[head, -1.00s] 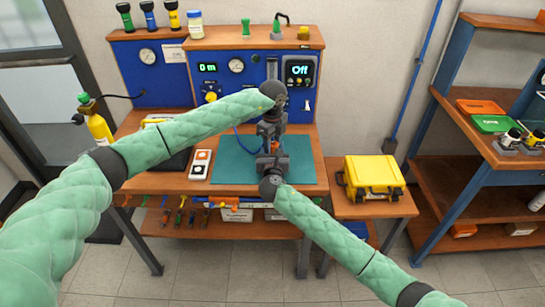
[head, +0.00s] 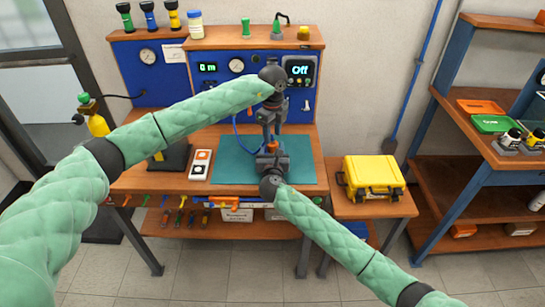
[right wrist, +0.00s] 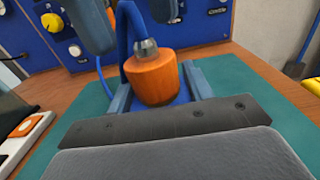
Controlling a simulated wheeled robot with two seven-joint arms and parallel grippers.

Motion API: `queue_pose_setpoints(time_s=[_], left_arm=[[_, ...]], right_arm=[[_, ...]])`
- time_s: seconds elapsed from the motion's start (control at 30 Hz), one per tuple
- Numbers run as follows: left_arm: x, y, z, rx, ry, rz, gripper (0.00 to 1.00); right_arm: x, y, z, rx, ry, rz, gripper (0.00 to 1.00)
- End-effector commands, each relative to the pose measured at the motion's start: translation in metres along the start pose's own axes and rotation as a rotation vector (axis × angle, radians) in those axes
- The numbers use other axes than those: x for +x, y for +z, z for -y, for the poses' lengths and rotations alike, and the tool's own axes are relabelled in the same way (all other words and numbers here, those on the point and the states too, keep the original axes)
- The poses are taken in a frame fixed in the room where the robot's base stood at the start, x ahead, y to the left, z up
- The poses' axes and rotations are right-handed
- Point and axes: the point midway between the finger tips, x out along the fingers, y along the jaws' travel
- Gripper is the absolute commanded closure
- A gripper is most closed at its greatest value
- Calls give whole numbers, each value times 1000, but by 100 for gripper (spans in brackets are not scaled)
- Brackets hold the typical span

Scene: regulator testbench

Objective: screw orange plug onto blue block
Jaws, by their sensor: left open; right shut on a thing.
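The orange plug (right wrist: 155,78), with a metal fitting on top, stands upright over the blue block (right wrist: 184,101) in the right wrist view. It also shows small in the head view (head: 272,138). The plug's lower end meets the block; I cannot tell how deep it is threaded. My right gripper (head: 271,161) is shut on the blue block over the teal mat, its fingers at either side. The plug hides most of the block. My left gripper (head: 270,120) is open above the plug, its fingers (right wrist: 125,28) pointing down, apart from the plug.
A blue hose (right wrist: 125,30) runs close behind the plug. The teal mat (head: 232,168) is clear around the grippers. A white device with round buttons (head: 200,165) lies left of it. The blue instrument panel (head: 220,88) stands behind; a yellow case (head: 372,177) sits on the right.

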Motion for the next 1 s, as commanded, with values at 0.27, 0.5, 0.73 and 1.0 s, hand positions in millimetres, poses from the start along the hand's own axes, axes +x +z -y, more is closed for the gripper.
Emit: queue_pose_setpoints(time_s=[0.27,0.5,0.73,1.0], left_arm=[[-34,16,8,0,-27,47,56],[-48,20,6,128,-12,73,56],[-47,18,4,382,3,68,56],[-40,12,0,774,21,46,56]], right_arm=[[0,0,1,0,-1,0,100],[0,0,1,0,-1,0,100],[0,0,0,0,-1,0,100],[0,0,0,0,-1,1,100]])
